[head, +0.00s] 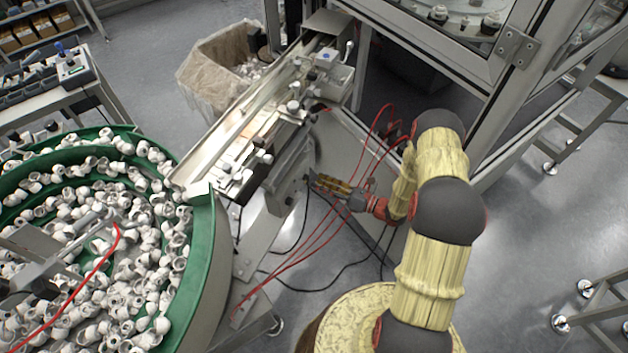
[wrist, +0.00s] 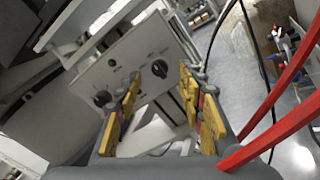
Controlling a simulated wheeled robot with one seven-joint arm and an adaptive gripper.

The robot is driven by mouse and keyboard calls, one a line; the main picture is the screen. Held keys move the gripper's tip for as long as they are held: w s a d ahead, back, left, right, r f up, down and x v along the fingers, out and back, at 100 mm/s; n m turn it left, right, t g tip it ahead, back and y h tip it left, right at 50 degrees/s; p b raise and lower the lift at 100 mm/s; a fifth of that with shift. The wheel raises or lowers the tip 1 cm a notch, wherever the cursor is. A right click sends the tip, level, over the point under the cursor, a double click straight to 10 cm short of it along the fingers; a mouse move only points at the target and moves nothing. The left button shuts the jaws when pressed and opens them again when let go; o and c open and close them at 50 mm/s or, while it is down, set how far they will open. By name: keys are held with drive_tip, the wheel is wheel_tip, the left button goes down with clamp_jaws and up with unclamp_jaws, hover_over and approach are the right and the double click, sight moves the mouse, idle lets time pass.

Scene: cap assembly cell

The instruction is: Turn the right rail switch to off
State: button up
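A light grey control panel (wrist: 132,75) faces my gripper in the wrist view. It carries a black rotary knob (wrist: 159,68) on the right and another black knob (wrist: 103,98) at the lower left. Their labels are too small to read, and I cannot tell their settings. My gripper (wrist: 160,82) is open, with yellow finger pads. The right knob appears between the fingertips and beyond them, with nothing held. The left knob is close beside the left finger in the picture. In the head view my gripper (head: 318,184) points left at the side of the rail unit; the knobs are not clear there.
Red hoses (wrist: 281,100) run close along the right of my gripper. A green-walled bowl of white caps (head: 204,245) stands at left in the head view. The rail (head: 245,125) is above the panel, and a framed machine (head: 480,130) stands at right.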

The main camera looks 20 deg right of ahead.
drive_tip(key=v, duration=0.8)
drive_tip(key=shift+d, duration=0.2)
drive_tip(key=shift+r, duration=0.1)
